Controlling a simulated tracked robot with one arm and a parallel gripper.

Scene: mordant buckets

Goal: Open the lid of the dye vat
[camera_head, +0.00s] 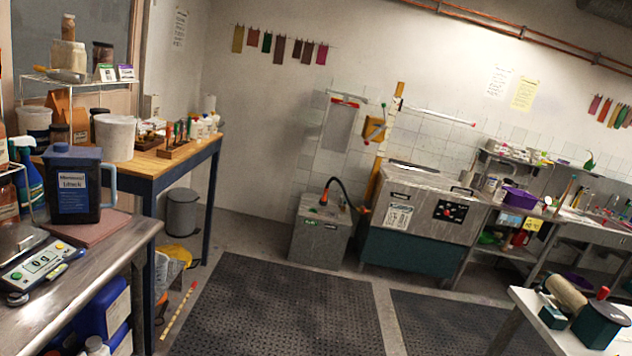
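A steel vat with a teal lower body (408,250) stands against the tiled back wall, right of centre; I take it to be the dye vat. Its front has a paper label and a black control panel (457,213). A flat grey top, which looks like its lid (428,178), lies over it and appears down, though its edges are too small to read clearly. Small dark handle-like parts show near the top's front edge. My gripper is not in view, and nothing shows touching the vat.
Dark floor mats (275,310) cover open floor before the vat. A smaller steel unit (320,232) with a black hose stands left of it. A steel bench (75,290) with a black jug (75,185) is near left; a white table (540,318) is near right.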

